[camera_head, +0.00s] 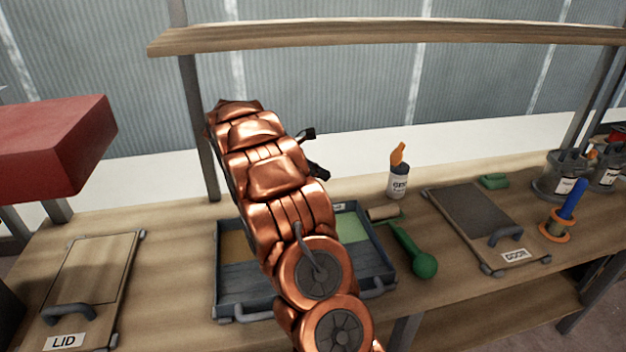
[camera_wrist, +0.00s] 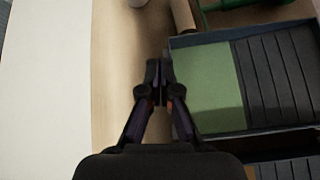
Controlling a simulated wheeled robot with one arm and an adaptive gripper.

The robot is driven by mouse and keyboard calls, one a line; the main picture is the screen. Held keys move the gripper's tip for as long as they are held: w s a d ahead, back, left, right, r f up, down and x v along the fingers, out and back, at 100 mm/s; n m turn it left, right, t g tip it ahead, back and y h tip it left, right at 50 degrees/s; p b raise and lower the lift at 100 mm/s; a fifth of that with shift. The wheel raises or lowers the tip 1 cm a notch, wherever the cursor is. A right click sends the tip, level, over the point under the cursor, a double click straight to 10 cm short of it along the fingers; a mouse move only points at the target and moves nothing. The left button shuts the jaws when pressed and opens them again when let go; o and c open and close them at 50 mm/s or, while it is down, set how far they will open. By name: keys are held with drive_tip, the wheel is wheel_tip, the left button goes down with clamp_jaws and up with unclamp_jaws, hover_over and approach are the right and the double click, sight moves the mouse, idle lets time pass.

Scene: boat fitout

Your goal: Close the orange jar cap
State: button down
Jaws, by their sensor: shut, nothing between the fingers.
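The jar (camera_head: 398,184) stands upright at the back of the workbench in the head view, dark with a white label. Its orange cap (camera_head: 397,153) stands tilted up above the jar's top, so the jar looks open. My gripper (camera_wrist: 158,72) is shut and empty in the wrist view, its fingertips together over bare wood beside the tray. In the head view my copper arm hides most of the gripper; dark parts (camera_head: 318,170) show to the left of the jar, apart from it. A pale shape at the wrist view's top edge may be the jar; I cannot tell.
A grey tray (camera_head: 240,312) with a green panel lies under my arm. A green tool (camera_head: 424,264) and a brown roller (camera_head: 383,213) lie near the jar. A hinged board (camera_head: 470,210) is right of it. A wooden shelf (camera_head: 400,33) hangs above.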

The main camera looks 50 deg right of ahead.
drive_tip(key=shift+s+a+r+m+y, duration=0.65)
drive_tip(key=shift+s+a+r, duration=0.4)
drive_tip(key=shift+a, duration=1.75)
drive_tip(key=m+g+h+b, duration=0.25)
drive_tip(key=m+b, duration=0.55)
drive_tip(key=m, duration=0.7)
approach(401, 144)
drive_tip(key=shift+t+h, duration=0.4)
drive_tip(key=shift+t, duration=0.15)
drive_tip(key=x, duration=0.2)
drive_tip(key=p+x, duration=0.1)
drive_tip(key=x, duration=0.1)
drive_tip(key=s+x, duration=0.1)
drive_tip(key=x, duration=0.2)
drive_tip(key=shift+a+f+p, duration=0.15)
drive_tip(key=shift+a+p, duration=0.15)
drive_tip(key=shift+p, duration=0.05)
drive_tip(key=shift+d+p, duration=0.1)
drive_tip(key=shift+p, duration=0.4)
